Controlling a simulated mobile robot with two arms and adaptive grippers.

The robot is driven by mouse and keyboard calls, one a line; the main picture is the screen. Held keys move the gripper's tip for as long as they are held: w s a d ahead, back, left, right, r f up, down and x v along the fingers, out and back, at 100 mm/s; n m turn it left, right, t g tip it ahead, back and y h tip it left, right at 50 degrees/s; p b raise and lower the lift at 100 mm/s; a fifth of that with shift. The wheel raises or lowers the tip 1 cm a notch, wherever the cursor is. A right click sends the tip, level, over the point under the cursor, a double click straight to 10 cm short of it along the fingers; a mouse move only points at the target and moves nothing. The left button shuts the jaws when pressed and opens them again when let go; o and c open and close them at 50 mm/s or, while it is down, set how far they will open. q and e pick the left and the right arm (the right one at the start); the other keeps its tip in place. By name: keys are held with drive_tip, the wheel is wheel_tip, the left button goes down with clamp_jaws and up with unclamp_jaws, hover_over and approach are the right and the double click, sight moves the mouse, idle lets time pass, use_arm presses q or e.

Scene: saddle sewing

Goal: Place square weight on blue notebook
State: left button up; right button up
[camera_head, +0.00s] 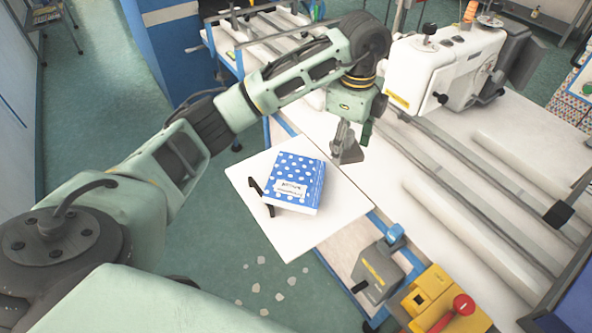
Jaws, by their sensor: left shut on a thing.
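The blue notebook (304,174) has white polka dots and a white label. It lies flat on a white board (290,238). My left gripper (354,125) reaches in from the left and is at the notebook's upper right. It is shut on a grey metal piece with a narrow upper part and a wider base, which looks like the square weight (347,153). The weight is beside the notebook's right corner in the picture; I cannot tell whether its base touches the surface below. My right gripper is not in view.
A white sewing machine (440,70) stands at the upper right. A grey box with a blue top (378,272) and a yellow box with a red knob (440,300) are at the lower right. A black item (262,198) lies left of the notebook. The board's lower part is clear.

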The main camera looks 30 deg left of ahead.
use_arm(q)
drive_tip(key=n, duration=0.3)
drive_tip(key=shift+w+a+n, duration=0.1)
drive_tip(key=shift+w+n, duration=0.2)
drive_tip(key=shift+w, duration=0.05)
drive_tip(key=shift+a, duration=0.1)
drive_tip(key=p, duration=0.3)
hover_over(295, 179)
drive_tip(key=shift+n, duration=0.3)
wheel_tip(295, 179, down, 7)
drive_tip(key=shift+w+r, duration=0.1)
wheel_tip(295, 179, down, 4)
drive_tip(key=shift+r+p, duration=0.2)
drive_tip(key=shift+p, duration=0.8)
drive_tip(key=shift+f, duration=0.25)
